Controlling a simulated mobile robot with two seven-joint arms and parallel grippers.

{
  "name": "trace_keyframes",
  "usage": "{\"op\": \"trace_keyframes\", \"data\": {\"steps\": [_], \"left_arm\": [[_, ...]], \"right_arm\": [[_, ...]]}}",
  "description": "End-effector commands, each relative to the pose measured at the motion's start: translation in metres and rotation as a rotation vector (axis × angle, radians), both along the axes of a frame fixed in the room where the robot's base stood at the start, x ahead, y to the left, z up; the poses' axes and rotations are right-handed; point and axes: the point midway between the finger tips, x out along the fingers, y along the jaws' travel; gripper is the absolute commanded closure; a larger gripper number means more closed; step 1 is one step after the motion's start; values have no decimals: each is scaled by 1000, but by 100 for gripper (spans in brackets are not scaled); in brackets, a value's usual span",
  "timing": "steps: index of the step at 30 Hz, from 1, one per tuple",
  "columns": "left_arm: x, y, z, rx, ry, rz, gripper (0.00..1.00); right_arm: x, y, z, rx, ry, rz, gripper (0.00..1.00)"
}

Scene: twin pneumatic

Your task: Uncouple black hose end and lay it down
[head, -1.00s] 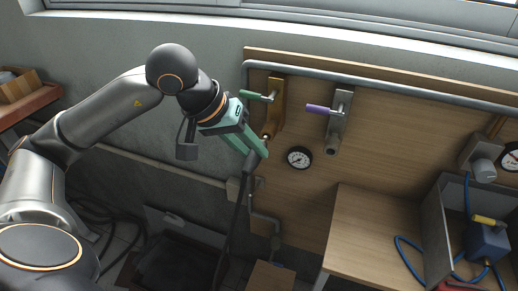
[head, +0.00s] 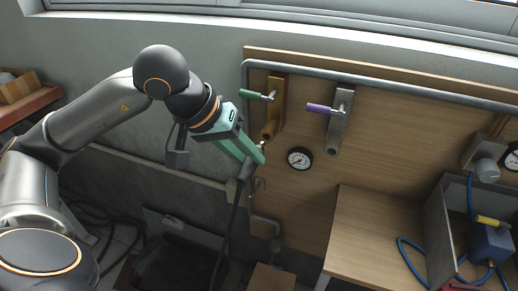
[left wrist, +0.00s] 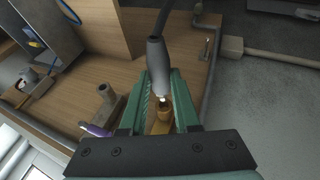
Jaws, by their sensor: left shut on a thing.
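The black hose end (head: 246,170) is a dark grey sleeve with a small pale metal tip, its hose hanging down. My left gripper (head: 258,157) is shut on it. In the left wrist view the hose end (left wrist: 156,58) lies between the fingers (left wrist: 172,100), tip towards the brass outlet (left wrist: 161,125). In the head view the brass outlet (head: 269,129), below the green-handled valve (head: 250,94), is up and right of the tip, with a small gap showing. My right gripper is not in view.
A purple-handled valve (head: 322,109) with a grey outlet and a round gauge (head: 299,158) are on the wooden panel to the right. A wooden bench (head: 365,235) stands lower right. A dark tray-like thing (head: 175,262) is on the floor below.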

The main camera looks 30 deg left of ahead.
Motion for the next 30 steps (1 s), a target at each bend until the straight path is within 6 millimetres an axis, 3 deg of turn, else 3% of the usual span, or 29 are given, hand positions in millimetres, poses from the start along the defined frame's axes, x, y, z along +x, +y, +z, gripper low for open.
{"op": "trace_keyframes", "data": {"steps": [14, 30], "left_arm": [[-2, 0, 0, 1, -1, 0, 100], [-27, -6, -1, 1, -3, 0, 100]], "right_arm": [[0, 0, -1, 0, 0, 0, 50], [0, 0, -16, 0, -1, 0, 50]]}}
